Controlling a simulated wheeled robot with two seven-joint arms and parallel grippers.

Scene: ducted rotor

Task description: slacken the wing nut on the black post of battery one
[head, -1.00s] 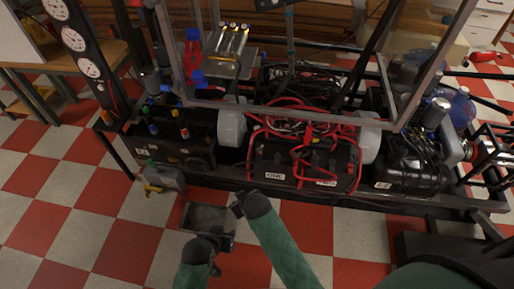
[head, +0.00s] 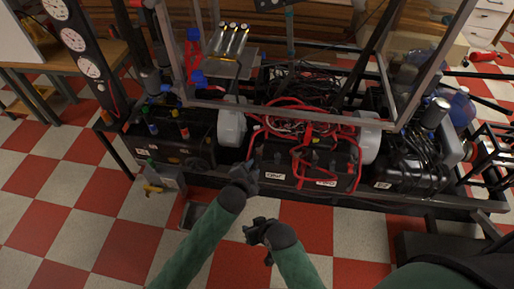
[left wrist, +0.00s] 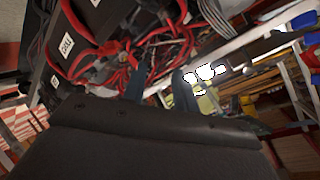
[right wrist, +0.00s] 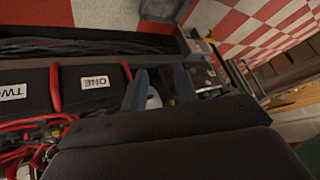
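Battery one (head: 268,180) is a black box with a white ONE label at the front of the rig. Its label also shows in the right wrist view (right wrist: 95,82). Red cables (head: 300,150) run over its top. The wing nut and black post are too small or hidden to make out. My left gripper (head: 246,174) is in front of battery one's left end. Its fingers are parted and empty in the left wrist view (left wrist: 158,76). My right gripper (head: 256,230) is lower, over the floor in front of the rig, and is open and empty in its wrist view (right wrist: 160,78).
Battery two (head: 340,172) stands right of battery one. A grey tray (head: 187,216) lies on the checkered floor, partly behind my left arm.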

